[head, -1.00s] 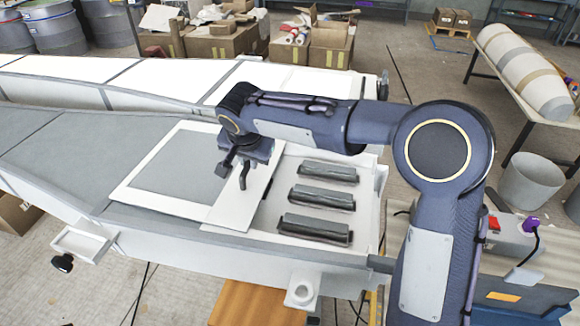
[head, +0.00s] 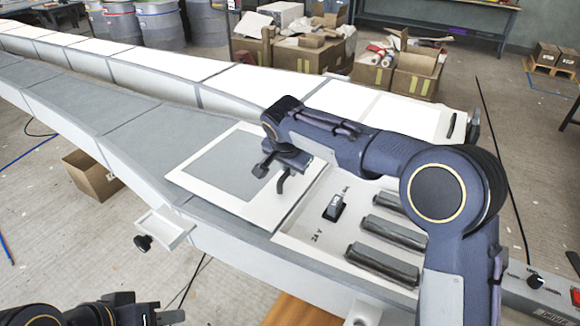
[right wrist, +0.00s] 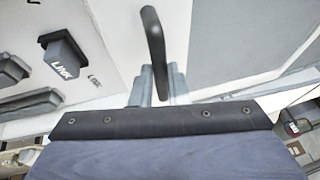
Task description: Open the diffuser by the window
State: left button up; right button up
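My right gripper (head: 272,176) is over the right part of a white-framed panel (head: 215,201) with a grey middle, set in the mould's top. I take this panel's white right-hand strip (head: 300,187) for the diffuser cover; no label confirms it. In the right wrist view the gripper's grey fingers (right wrist: 160,88) close around a dark curved bar (right wrist: 153,40), which looks like a handle on it. Right of the strip, a recess shows a dark switch-like block (head: 335,206) and "24 V" lettering. My left gripper (head: 165,316) is at the bottom left, cut off and empty-looking.
Several dark slotted blocks (head: 382,263) lie in the recess beside my right arm. A small white tray (head: 165,229) with a black knob (head: 143,242) juts from the mould's near side.

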jog(key=o, duration=0.4)
jog(key=shift+o, duration=0.2)
jog(key=v, duration=0.7)
jog(key=shift+s+r+b, duration=0.15)
jog(key=shift+r+b, duration=0.15)
jog(key=shift+r, duration=0.1)
jog(key=s+d+n+y, duration=0.3)
jog(key=s+d, duration=1.3)
jog(key=d, duration=0.3)
jog(key=s+f+n, duration=0.1)
jog(key=s+f, duration=0.3)
jog(key=s, duration=0.4)
jog(key=s+d+f+n+y, duration=0.1)
jog(key=s+f, duration=0.3)
jog(key=s, duration=0.5)
jog(key=shift+s+f+t, duration=0.2)
jog(key=shift+f+t, duration=0.1)
jog(key=shift+f, duration=0.1)
